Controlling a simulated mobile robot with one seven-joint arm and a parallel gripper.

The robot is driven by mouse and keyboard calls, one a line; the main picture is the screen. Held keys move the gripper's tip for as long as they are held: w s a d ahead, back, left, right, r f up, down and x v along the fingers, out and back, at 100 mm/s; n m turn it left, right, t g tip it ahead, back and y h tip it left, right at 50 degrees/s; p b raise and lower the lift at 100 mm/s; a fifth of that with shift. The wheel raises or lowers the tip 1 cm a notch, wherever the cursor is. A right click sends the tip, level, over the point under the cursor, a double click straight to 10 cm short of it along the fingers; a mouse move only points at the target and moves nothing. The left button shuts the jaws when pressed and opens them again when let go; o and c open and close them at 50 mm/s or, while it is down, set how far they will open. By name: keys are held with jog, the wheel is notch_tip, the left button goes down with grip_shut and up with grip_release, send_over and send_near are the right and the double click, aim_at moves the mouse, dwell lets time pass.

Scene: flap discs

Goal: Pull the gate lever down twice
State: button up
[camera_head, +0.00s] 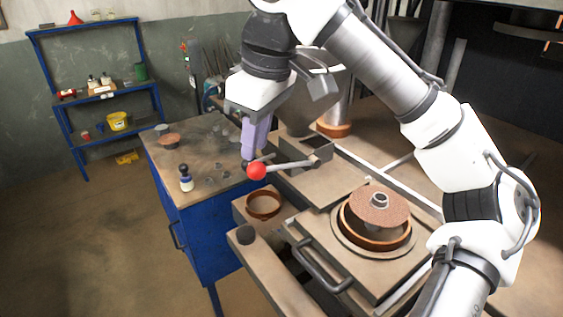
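The gate lever (290,165) is a thin metal rod with a red ball knob (257,171) at its left end. It sticks out to the left, close to level, from the box-shaped outlet under a metal hopper (300,105). My gripper (250,158) points down, with its pale purple fingers just above and behind the red knob. The fingers look close together from this side. I cannot tell whether they touch the knob or lever, or whether there is a gap between them.
A brown flap disc (380,205) sits in a round ring mould on the machine's plate with a handle (322,270). A blue workbench (205,215) stands left with a small bottle (186,178) and loose parts. A blue shelf (95,85) stands behind. The floor at left is clear.

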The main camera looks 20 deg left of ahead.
aim_at(257, 163)
notch_tip(257, 163, down, 10)
jog(key=b, duration=0.5)
dwell(1.2)
notch_tip(257, 163, up, 6)
jog(key=p, duration=0.6)
jog(key=shift+f, duration=0.2)
jog(key=shift+r, duration=2.25)
jog(key=shift+f, duration=0.1)
